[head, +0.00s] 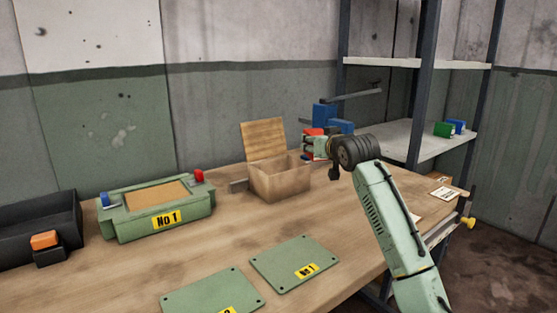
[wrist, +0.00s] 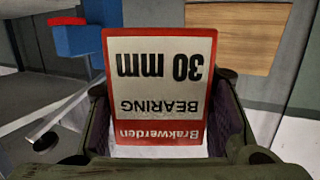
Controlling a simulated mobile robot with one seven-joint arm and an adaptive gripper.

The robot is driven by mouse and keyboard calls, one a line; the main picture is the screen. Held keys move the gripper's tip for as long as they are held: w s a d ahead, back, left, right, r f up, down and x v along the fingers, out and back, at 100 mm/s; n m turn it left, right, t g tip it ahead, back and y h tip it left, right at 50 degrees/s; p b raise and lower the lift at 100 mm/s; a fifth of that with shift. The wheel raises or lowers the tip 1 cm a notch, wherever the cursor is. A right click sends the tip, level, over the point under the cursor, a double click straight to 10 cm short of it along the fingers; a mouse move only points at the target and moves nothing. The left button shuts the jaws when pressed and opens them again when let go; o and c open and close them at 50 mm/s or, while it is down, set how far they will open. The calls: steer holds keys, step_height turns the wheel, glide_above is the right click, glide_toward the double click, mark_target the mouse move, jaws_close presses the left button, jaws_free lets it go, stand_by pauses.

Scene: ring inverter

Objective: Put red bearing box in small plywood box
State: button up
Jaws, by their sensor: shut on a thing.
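The red bearing box (wrist: 160,90), red and white with "30 mm BEARING" upside down, fills the middle of the wrist view between my fingers. My gripper (head: 312,147) is shut on it. In the head view only a bit of the red box (head: 314,132) shows at the gripper. The small plywood box (head: 280,183) stands on the workbench with its lid (head: 263,138) raised at the back. My gripper is to the right of the box's opening and above the bench. The lid also shows in the wrist view (wrist: 235,35). The plywood box's inner floor is hidden.
A blue vise (head: 325,114) stands behind my gripper. A green No 1 case (head: 158,210) sits left on the workbench (head: 225,245). Green plates (head: 293,262) lie in front. A dark tray (head: 40,215) is far left. Shelves (head: 400,135) stand at right.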

steer(key=w+a+f+p, duration=0.1)
steer(key=w+a+f, duration=0.1)
steer(key=a, duration=0.3)
steer(key=w+a+f+p, duration=0.2)
steer(key=w+a, duration=0.1)
steer(key=a, duration=0.2)
steer(key=shift+a+f, duration=0.2)
steer(key=shift+a, duration=0.15)
steer(key=shift+f, duration=0.1)
steer(key=o, duration=1.5)
steer(key=shift+f, duration=0.1)
steer(key=shift+o, duration=0.2)
